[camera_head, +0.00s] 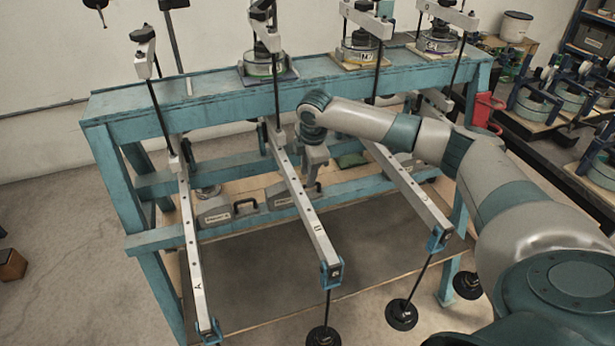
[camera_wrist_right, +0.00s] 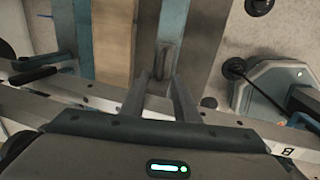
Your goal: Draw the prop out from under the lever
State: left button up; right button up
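Three long pale lever bars slope toward me in the head view, a left one (camera_head: 190,235), a middle one (camera_head: 303,208) and a right one (camera_head: 408,187). My right gripper (camera_head: 314,158) points down close beside the middle lever, partly hidden there. In the right wrist view its two fingers (camera_wrist_right: 160,90) stand apart, and a lever bar (camera_wrist_right: 100,103) crosses close by them. A narrow grey piece (camera_wrist_right: 166,58) shows between and beyond the fingertips; I cannot tell whether it is the prop or whether the fingers touch it. My left gripper is out of view.
The teal frame (camera_head: 215,106) carries the levers. Grey handled blocks (camera_head: 226,210) stand on its lower shelf. Black weights (camera_head: 401,314) hang on rods from the lever ends. A red container (camera_head: 484,108) is at the right end. Bare floor (camera_head: 55,215) lies left.

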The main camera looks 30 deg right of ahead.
jog(key=shift+w+f, duration=0.15)
jog(key=shift+f, duration=0.7)
jog(key=shift+w+f, duration=0.15)
jog(key=shift+f, duration=0.65)
jog(key=shift+d+p, duration=0.15)
jog(key=shift+p, duration=0.15)
grip_shut()
